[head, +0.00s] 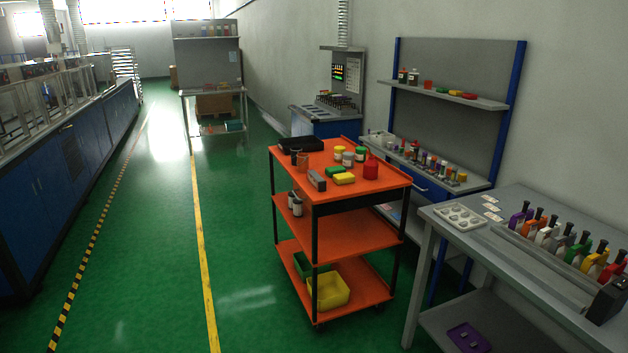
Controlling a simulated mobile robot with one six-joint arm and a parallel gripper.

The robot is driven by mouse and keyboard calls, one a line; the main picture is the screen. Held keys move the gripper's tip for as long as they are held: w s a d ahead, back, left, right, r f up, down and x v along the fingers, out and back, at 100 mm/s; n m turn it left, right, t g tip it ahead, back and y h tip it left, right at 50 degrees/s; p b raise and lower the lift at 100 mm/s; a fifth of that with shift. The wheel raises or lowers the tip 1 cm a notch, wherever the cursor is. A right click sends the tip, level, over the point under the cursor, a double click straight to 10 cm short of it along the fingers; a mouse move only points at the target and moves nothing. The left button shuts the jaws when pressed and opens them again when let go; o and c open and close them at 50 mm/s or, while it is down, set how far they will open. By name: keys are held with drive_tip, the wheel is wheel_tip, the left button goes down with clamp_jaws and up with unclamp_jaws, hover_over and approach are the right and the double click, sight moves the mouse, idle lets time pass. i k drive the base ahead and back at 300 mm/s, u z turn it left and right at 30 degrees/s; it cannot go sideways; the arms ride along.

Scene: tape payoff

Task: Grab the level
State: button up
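I cannot pick out a level with certainty. A small grey oblong block (317,181) lies at the front left edge of the orange cart's top shelf (385,181); it may be the level, but it is too small to tell. Near it are a green block (334,172), a yellow block (344,179), a red container (371,169) and several small jars. A black tray (301,144) lies at the back of the same shelf. My gripper is not in view.
A blue-framed bench (475,184) stands behind the cart. Blue machine cabinets (60,190) line the left. The green floor (150,250) between the cabinets and cart is clear.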

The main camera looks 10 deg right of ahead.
sight(313, 177)
drive_tip(key=k, duration=1.3)
drive_tip(key=u, duration=0.35)
drive_tip(key=i, duration=0.5)
drive_tip(key=u, duration=0.65)
drive_tip(key=i, duration=0.75)
drive_tip(key=u, duration=0.55)
drive_tip(key=i, duration=1.85)
drive_tip(key=z, duration=0.1)
